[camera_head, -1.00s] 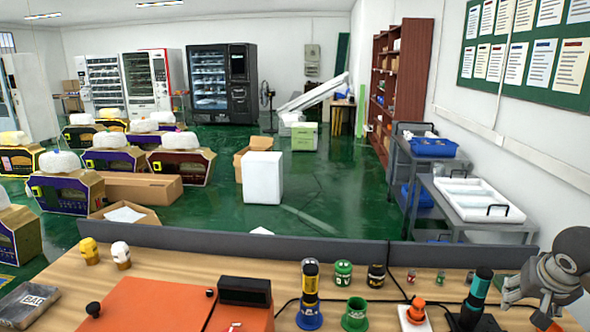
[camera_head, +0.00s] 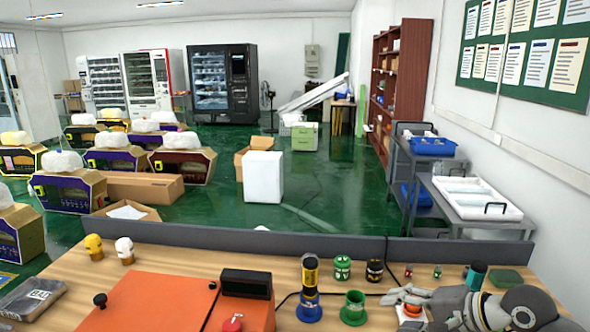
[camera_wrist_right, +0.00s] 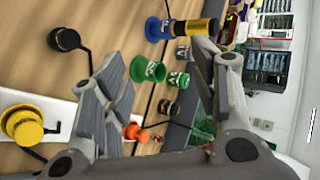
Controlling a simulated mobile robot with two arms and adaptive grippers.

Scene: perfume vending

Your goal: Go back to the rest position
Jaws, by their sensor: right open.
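My right gripper (camera_head: 402,296) reaches in from the lower right of the head view, low over the right part of the wooden desk (camera_head: 150,257). Its grey fingers point left, near an orange-topped item (camera_head: 411,311) that they partly cover. In the right wrist view the two fingers of my right gripper (camera_wrist_right: 155,75) are spread wide, with nothing visibly held between them. A green flared holder (camera_wrist_right: 148,69) shows beyond the gap. My left gripper is not in view.
A yellow-black bottle on a blue base (camera_head: 309,292), green jar (camera_head: 342,268) and dark jar (camera_head: 374,271) stand left of my right gripper. A teal-topped bottle (camera_head: 476,275) is partly hidden behind my arm. A grey divider (camera_head: 330,247) edges the desk.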

